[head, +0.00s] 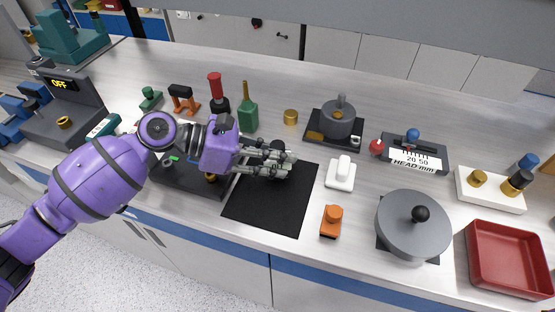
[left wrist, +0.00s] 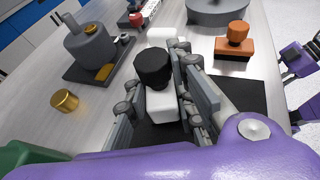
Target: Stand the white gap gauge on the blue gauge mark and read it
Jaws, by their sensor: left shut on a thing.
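My left gripper (head: 290,162) is shut on a white block with a black knob (left wrist: 152,68). Its white body (left wrist: 162,106) shows between the fingers in the left wrist view, over the black mat (head: 266,205). Whether it touches the mat is unclear. A second white piece (head: 341,174) with a white grip stands right of the mat. I cannot tell for certain which of the two is the gap gauge. I cannot make out a blue gauge mark. Part of my right gripper (left wrist: 297,62) shows at the right edge of the left wrist view; its fingers are unclear.
An orange block (head: 331,220) and a grey lidded pan (head: 412,226) stand right of the mat. Behind are a grey pot (head: 338,121), a brass cylinder (head: 291,117), a green bottle (head: 248,112) and a scale marked HEAD mm (head: 414,160). A red tray (head: 508,262) lies far right.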

